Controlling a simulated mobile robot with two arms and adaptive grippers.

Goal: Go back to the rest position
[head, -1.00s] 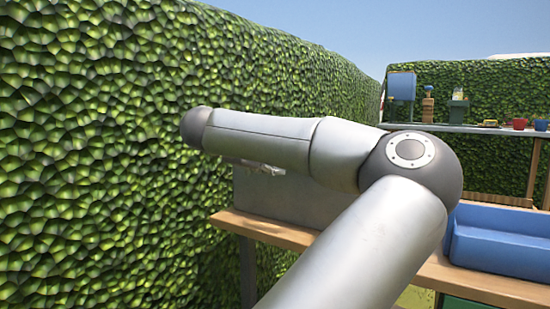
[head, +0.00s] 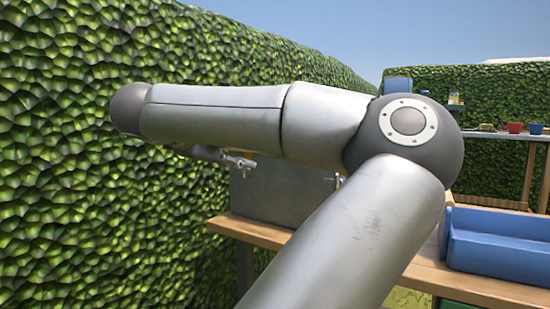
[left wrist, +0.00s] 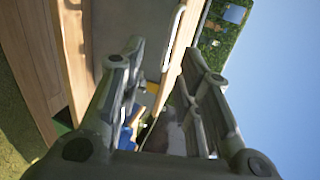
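My left arm crosses the middle of the head view, bent at the elbow, with its forearm reaching left in front of the hedge. My left gripper (head: 236,160) shows only in part below the forearm, above the wooden table. In the left wrist view its two fingers (left wrist: 163,52) are spread apart, and I see nothing held between them. My right gripper is in neither view.
A green hedge (head: 60,160) stands close on the left. Below my arm is a wooden table (head: 255,229) with a grey panel. A blue bin (head: 500,245) sits at the right. A farther shelf holds red pots (head: 515,127). Open sky lies above.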

